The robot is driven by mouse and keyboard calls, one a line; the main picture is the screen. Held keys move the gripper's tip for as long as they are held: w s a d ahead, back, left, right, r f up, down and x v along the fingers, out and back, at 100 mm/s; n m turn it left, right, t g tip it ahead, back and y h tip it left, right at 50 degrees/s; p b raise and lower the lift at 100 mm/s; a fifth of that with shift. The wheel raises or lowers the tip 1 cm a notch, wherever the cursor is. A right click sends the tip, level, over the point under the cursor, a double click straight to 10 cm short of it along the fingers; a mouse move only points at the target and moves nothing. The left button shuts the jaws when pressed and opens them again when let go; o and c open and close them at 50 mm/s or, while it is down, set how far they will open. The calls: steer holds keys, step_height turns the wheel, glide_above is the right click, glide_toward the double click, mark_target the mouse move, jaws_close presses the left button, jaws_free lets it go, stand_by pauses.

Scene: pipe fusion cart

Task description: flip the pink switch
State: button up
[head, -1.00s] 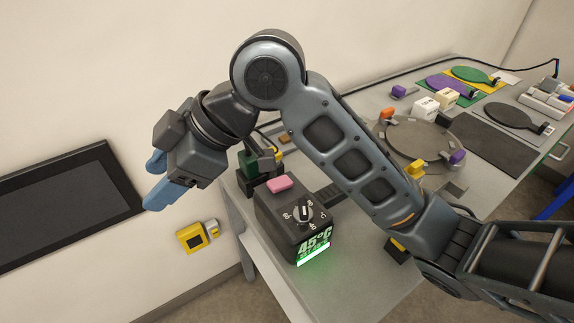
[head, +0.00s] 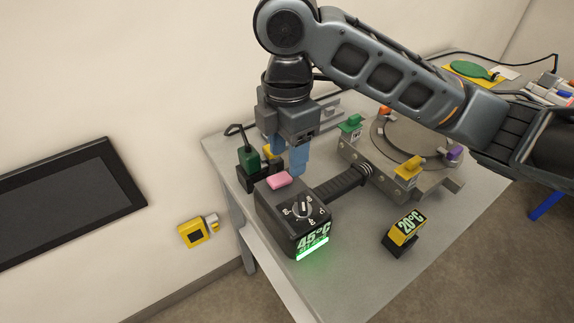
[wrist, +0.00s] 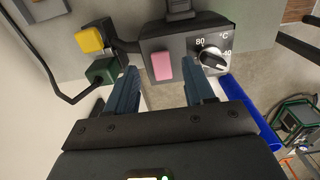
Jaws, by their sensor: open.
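The pink switch (head: 279,180) is a rounded block on top of a black control box (head: 285,224) with a dial and a lit 45°C display. In the wrist view the pink switch (wrist: 162,66) shows between and beyond the two blue fingers. My gripper (head: 287,158) points down just behind the box in the head view, its blue fingers apart and empty. In the wrist view my gripper (wrist: 158,90) is open, one finger to each side of the switch's line. I cannot tell whether either finger touches the box.
A dial (head: 303,208) sits in front of the switch. A green plug with a cable (head: 248,162) stands left of my gripper, close to a yellow block (wrist: 89,40).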

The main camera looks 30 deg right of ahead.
mark_target(286, 175)
steer(key=shift+f, duration=2.05)
steer(key=shift+c, duration=0.2)
jaws_close()
steer(key=h+p, duration=0.1)
steer(key=r+p, duration=0.1)
steer(key=p, duration=0.1)
steer(key=shift+a+h, duration=0.35)
steer(key=shift+h, duration=0.05)
steer(key=shift+a+f+h, duration=0.2)
steer(key=shift+f+h, duration=0.1)
steer(key=shift+h, duration=0.7)
steer(key=shift+o, duration=0.2)
jaws_free()
